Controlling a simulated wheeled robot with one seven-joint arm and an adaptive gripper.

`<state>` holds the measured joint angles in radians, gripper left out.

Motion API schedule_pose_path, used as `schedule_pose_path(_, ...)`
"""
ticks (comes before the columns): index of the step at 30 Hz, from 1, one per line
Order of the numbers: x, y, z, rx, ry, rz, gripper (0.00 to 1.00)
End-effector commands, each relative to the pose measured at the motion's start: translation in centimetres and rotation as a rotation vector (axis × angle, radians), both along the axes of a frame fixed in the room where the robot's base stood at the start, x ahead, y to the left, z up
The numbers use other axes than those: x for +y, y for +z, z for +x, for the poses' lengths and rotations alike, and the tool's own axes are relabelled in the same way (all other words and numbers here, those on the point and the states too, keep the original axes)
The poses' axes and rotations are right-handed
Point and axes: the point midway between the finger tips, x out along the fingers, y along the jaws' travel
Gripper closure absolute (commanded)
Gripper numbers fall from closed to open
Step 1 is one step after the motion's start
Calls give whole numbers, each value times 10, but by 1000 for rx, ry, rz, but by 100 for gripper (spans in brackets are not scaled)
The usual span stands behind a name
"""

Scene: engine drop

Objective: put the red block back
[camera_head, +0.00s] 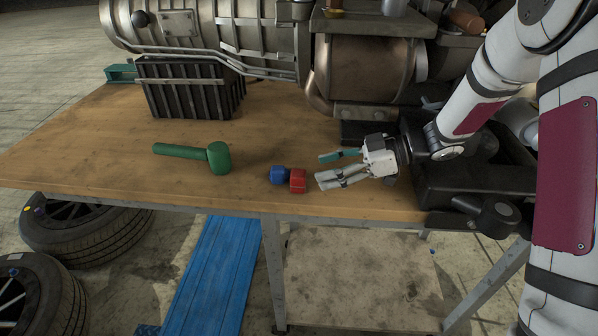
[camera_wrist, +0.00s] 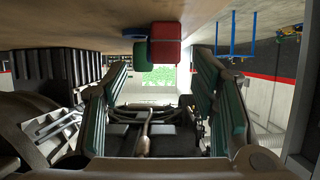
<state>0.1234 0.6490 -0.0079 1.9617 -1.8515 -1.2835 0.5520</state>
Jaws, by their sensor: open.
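The red block (camera_head: 298,181) lies on the wooden table near its front edge, right next to a small blue block (camera_head: 278,174).
A green mallet (camera_head: 217,157) lies to the left on the table. A black ribbed crate (camera_head: 192,92) and a large metal engine (camera_head: 290,35) stand at the back. A black case (camera_head: 470,180) is at the right. The wood between mallet and crate is clear.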

Motion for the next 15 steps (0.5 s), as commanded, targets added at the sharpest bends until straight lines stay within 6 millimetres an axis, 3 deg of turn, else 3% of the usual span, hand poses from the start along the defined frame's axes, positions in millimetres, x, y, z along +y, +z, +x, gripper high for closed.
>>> schedule_pose_path(15, 42, -16, -6, 2, 3, 1, 47)
